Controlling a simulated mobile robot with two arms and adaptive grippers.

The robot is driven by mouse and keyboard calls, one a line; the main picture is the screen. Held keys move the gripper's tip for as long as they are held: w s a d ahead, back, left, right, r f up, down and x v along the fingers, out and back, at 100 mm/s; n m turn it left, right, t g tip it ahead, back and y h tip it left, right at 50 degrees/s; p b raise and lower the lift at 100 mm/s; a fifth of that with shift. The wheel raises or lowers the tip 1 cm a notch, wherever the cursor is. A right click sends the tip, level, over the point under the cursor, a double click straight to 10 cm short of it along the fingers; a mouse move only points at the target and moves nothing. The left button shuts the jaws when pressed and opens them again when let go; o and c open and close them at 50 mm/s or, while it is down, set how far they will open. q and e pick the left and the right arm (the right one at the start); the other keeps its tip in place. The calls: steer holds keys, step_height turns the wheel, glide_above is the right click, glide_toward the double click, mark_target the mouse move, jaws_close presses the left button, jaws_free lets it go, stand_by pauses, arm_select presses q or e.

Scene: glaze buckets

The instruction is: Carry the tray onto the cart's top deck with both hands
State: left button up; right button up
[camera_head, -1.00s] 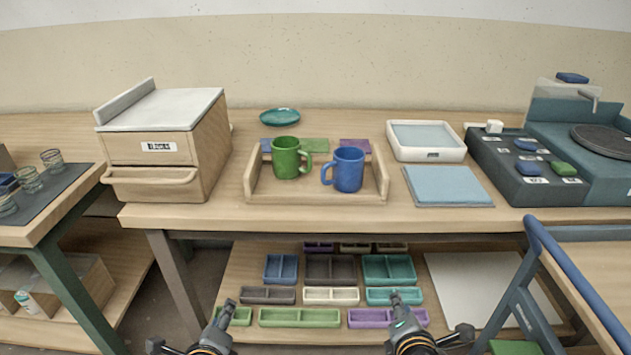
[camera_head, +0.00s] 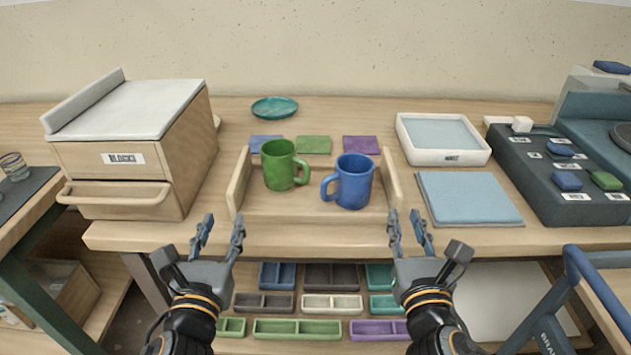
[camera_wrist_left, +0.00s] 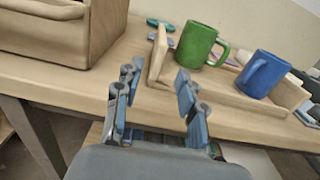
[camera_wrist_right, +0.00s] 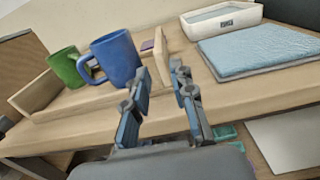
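The wooden tray (camera_head: 304,206) sits near the front edge of the table, with raised side walls. A green mug (camera_head: 280,170) and a blue mug (camera_head: 353,182) stand upright in it. My left gripper (camera_head: 221,232) is open and empty, just in front of the tray's left wall; it also shows in the left wrist view (camera_wrist_left: 156,85). My right gripper (camera_head: 408,231) is open and empty, just in front of the tray's right wall; it also shows in the right wrist view (camera_wrist_right: 160,92). Part of the cart (camera_head: 590,285) with a blue handle shows at the lower right.
A wooden drawer box (camera_head: 130,160) stands left of the tray. A blue cloth pad (camera_head: 468,198) and a white tray (camera_head: 443,155) lie to the right. A dark button panel (camera_head: 545,190) stands further right. Small bins (camera_head: 298,328) fill the lower shelf.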

mark_target(238, 180)
arm_select(q)
steer(key=w, duration=1.3)
steer(key=shift+w+d, duration=0.15)
steer(key=shift+w, duration=0.1)
arm_select(e)
steer(key=w, duration=1.3)
steer(key=shift+w+d, duration=0.15)
steer(key=shift+w, duration=0.1)
arm_select(q)
steer(key=c, duration=0.6)
arm_select(e)
jaws_close()
arm_select(q)
jaws_close()
